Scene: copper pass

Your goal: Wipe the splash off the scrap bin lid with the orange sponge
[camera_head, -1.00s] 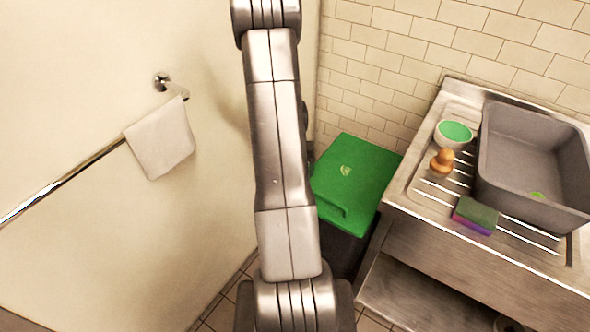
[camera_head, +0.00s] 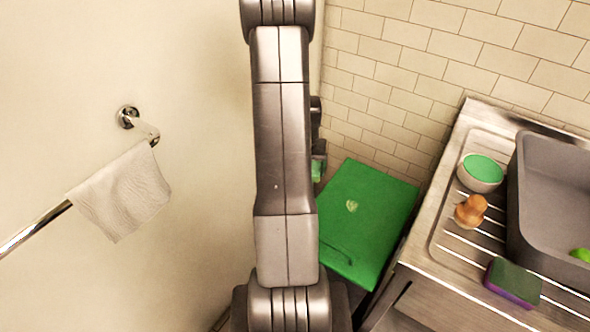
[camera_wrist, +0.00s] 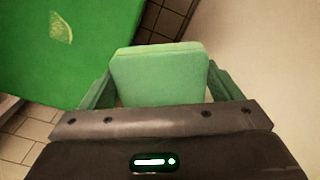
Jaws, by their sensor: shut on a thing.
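My gripper (camera_wrist: 158,72) is shut on a light green, block-shaped sponge (camera_wrist: 160,78), seen in the wrist view between its green fingers. No orange sponge shows in any view. The scrap bin lid (camera_head: 372,222) is flat and bright green, right of my arm in the head view; it also fills the upper left of the wrist view (camera_wrist: 30,75). A pale yellow-green splash (camera_head: 351,206) is on the lid, also clear in the wrist view (camera_wrist: 60,27). The sponge looks apart from the splash. My arm hides most of the gripper in the head view.
Right of the bin, a steel drainboard (camera_head: 445,255) holds a bowl with green inside (camera_head: 482,173), a wooden-knobbed item (camera_head: 470,211), a green-and-purple sponge (camera_head: 513,283) and a grey tub (camera_head: 550,210). A wall rail with a white cloth (camera_head: 122,193) is at left.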

